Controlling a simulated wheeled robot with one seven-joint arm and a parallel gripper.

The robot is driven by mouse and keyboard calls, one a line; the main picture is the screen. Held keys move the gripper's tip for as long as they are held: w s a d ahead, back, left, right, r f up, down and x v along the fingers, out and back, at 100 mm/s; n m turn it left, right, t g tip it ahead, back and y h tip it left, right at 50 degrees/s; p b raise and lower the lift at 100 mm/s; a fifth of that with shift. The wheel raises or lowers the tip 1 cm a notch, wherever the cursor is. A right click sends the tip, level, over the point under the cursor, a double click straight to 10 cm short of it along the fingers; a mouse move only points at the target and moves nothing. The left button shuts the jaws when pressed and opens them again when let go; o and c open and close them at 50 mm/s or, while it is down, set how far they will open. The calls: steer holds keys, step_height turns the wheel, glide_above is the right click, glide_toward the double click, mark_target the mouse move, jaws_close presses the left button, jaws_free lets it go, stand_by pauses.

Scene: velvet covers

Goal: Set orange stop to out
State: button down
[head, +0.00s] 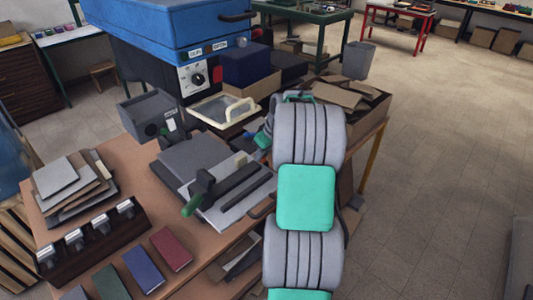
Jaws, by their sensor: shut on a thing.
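I cannot make out an orange stop in the head view. A grey cutting or creasing board (238,205) with dark bars and a green-handled lever (197,192) lies on the brown bench. My grey and teal arm rises in front of the bench's right part. Its far end bends away behind its own links, so my gripper's fingers and anything between them are hidden.
A blue machine (170,28) with a dial stands behind the bench (122,155). A grey box (150,115), a clear-lidded tray (222,110), stacked boards (70,188) and coloured covers (143,268) surround the board. A cardboard box (368,112) is behind my arm. Floor at right is clear.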

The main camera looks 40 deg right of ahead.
steer(key=c, duration=1.3)
jaws_free()
steer(key=shift+d, duration=0.3)
steer(key=shift+o, duration=0.3)
steer(key=shift+a, duration=0.1)
steer(key=v, duration=0.7)
steer(key=shift+r+b, duration=0.4)
steer(key=shift+b, duration=0.05)
steer(key=shift+s, duration=0.15)
